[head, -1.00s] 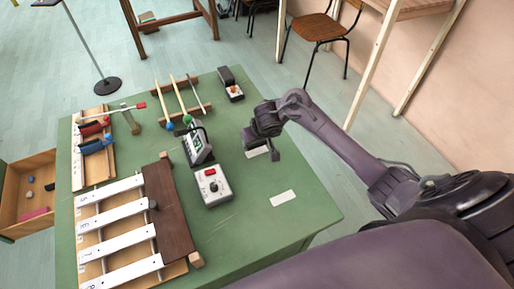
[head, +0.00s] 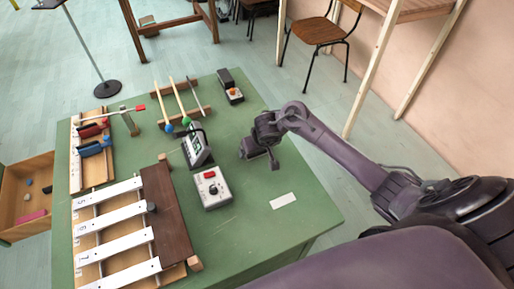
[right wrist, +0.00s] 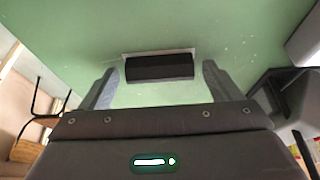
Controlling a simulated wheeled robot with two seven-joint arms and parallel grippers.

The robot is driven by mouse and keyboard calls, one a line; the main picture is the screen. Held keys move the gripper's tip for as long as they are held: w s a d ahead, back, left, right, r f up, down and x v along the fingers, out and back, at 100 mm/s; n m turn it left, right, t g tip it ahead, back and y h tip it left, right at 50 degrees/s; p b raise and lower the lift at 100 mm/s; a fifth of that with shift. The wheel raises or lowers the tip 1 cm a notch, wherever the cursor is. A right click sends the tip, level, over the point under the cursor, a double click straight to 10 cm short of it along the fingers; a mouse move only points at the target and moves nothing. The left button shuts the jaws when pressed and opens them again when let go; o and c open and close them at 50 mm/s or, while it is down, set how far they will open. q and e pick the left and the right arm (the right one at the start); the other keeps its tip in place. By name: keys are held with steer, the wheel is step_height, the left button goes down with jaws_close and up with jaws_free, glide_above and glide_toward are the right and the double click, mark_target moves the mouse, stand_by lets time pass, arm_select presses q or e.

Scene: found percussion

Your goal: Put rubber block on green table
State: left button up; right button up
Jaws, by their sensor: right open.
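The green table (head: 240,232) fills the middle of the head view. My right gripper (head: 262,158) is over its right part, low near the top. In the right wrist view a black block (right wrist: 160,67), seemingly the rubber block, lies in front of a white patch (right wrist: 128,55) on the table. It lies between the two spread fingers of my right gripper (right wrist: 160,84), with a gap on each side. Whether it touches the table is hard to tell. In the head view my gripper hides the block. My left gripper is not in view.
A bar instrument (head: 110,220) fills the front left. A white patch (head: 283,200) lies on clear table at the front right.

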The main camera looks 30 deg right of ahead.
steer(key=shift+r, duration=0.15)
steer(key=shift+r, duration=0.3)
steer(key=p+v, duration=0.5)
steer(key=v, duration=0.6)
steer(key=shift+s+r+p, duration=0.2)
steer(key=shift+s+p, duration=0.05)
steer(key=shift+p, duration=0.15)
